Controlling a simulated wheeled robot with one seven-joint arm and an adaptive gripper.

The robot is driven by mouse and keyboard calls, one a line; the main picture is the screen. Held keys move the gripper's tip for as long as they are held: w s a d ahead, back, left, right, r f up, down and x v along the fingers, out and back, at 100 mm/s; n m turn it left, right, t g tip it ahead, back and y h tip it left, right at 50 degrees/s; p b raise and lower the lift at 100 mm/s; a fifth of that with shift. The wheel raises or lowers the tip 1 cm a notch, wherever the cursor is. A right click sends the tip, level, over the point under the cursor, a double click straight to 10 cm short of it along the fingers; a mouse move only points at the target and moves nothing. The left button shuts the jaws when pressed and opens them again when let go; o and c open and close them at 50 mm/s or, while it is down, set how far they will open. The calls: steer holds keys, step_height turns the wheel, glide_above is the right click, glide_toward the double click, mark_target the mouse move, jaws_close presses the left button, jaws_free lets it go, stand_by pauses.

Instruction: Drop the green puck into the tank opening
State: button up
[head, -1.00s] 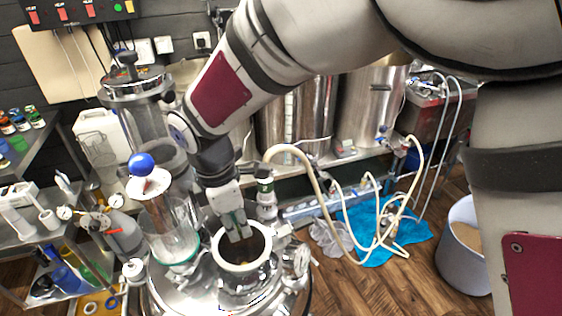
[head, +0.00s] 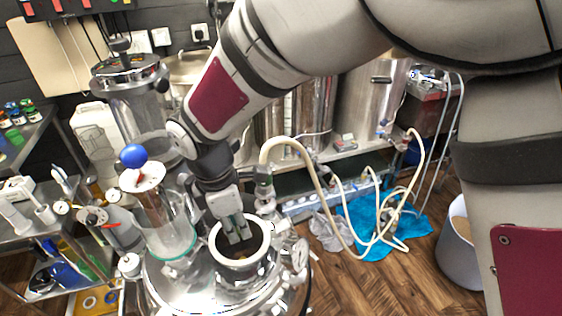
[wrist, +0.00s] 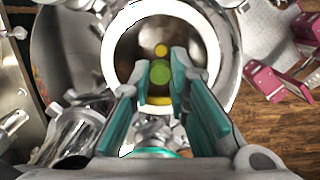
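The tank opening is a round hole with a pale rim (head: 265,238) on top of a shiny metal tank (head: 185,288). Its rim also shows in the wrist view (wrist: 211,36). My gripper (head: 238,236) points down into the opening, fingertips at or just inside the rim. In the wrist view my two teal-lined fingers (wrist: 159,58) are spread apart. The puck cannot be made out in the head view.
A glass cylinder with a blue ball (head: 134,156) on top stands left of the opening. Fittings and a gauge (head: 300,254) ring the tank. Yellow spots (wrist: 161,50) show inside the opening. A cream hose (head: 315,180) arches at the right. A grey bin (head: 458,255) stands farther right.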

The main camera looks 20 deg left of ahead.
steer(key=o, duration=0.5)
steer(key=shift+c, duration=0.2)
steer(key=shift+r, duration=0.1)
step_height(320, 180, up, 12)
steer(key=s+a, duration=0.1)
